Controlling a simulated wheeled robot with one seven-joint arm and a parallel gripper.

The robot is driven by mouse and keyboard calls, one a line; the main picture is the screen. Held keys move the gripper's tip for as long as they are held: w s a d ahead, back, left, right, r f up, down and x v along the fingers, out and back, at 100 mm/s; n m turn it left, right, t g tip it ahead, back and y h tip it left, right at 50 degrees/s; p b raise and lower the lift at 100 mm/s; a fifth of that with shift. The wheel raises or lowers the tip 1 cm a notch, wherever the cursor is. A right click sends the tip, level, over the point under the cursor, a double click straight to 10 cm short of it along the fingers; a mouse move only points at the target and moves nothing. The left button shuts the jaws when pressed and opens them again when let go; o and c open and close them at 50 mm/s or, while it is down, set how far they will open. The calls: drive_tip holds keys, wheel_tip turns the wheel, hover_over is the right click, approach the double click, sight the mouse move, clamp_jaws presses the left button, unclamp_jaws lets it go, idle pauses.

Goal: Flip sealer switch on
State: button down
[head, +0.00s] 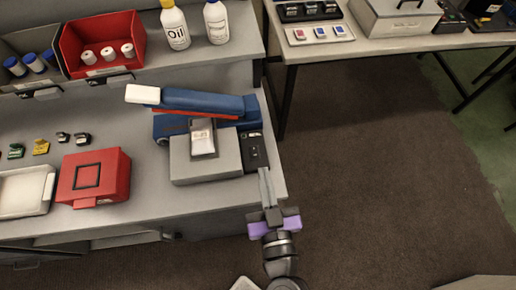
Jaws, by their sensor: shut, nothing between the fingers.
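The sealer (205,103) stands near the right end of the grey workbench. It has a blue upper arm with a white handle end (142,94) at left, raised and slightly tilted, with a red strip along its lower edge. A black panel (255,158) on its right side has a small light part near the top, perhaps the switch (251,135); its on or off position is too small to tell. My gripper (266,174) is shut and empty, pointing away from me just right of and nearer than the panel. I cannot tell whether it touches the panel.
A grey block (206,168) with a small white packet (203,144) is in front of the sealer. A red box (94,176) and a white tray (24,192) lie at left. Bottles (175,27) stand on the shelf behind. Open floor (370,180) lies right.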

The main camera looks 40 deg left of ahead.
drive_tip(key=p, duration=0.3)
hover_over(258, 155)
drive_tip(key=shift+s+d+f, duration=0.15)
drive_tip(key=shift+f, duration=0.05)
wheel_tip(258, 155, down, 3)
drive_tip(key=b, duration=0.2)
drive_tip(key=shift+b, duration=0.35)
drive_tip(key=shift+a+f+b, duration=0.2)
drive_tip(key=shift+f+b, duration=0.35)
drive_tip(key=shift+f, duration=0.1)
